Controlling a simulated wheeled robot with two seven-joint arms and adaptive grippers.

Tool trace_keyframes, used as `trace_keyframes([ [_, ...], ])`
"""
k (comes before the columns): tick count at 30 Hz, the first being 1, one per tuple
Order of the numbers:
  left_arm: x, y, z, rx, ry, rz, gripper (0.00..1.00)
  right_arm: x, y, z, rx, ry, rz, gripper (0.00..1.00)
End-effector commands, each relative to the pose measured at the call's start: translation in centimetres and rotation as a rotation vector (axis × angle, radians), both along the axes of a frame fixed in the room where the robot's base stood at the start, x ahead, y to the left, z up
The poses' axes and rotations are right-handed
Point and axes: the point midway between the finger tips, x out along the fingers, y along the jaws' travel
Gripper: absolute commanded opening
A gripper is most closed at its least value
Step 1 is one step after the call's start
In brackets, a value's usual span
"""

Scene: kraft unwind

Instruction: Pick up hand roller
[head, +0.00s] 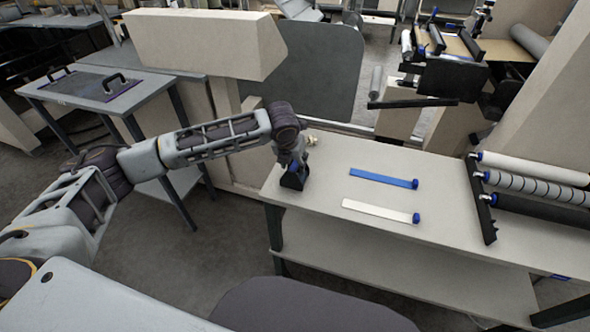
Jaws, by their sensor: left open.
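My left gripper (294,179) hangs from the left arm over the left end of the beige table (340,232), pointing down close to the top. It is open, though its fingers are dark and small here. No hand roller can be made out for certain. A small blue and brass-coloured item (312,140) lies just behind the gripper, too small to identify and perhaps partly hidden by it. A blue strip (383,178) with a blue knob at its right end and a white strip (380,211) with a similar knob lie to the right of the gripper. My right gripper is out of view.
A rack with several rollers (535,168) stands at the table's right end, with a black side bar (480,200). A beige machine block (205,42) and a grey panel (318,75) stand behind. A grey side table (92,88) is at the left.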

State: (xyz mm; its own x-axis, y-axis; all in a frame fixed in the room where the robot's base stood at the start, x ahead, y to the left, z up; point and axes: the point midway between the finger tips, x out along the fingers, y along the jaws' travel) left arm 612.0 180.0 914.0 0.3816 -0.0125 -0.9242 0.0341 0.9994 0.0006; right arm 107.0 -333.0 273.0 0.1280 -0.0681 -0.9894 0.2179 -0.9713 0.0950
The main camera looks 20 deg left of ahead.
Motion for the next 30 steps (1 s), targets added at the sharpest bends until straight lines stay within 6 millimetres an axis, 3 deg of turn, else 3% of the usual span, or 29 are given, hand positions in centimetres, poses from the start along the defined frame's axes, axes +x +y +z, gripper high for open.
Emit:
trace_keyframes([
  [9,1.3,0.0,-2.9,0.0,0.0,0.0,0.45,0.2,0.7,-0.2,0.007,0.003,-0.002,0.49],
  [25,1.4,-0.1,-3.1,-0.001,-0.001,-0.001,0.45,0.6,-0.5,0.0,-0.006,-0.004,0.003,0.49],
  [30,1.3,-0.1,-3.1,-0.001,-0.001,-0.001,0.23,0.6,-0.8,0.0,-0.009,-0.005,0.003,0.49],
])
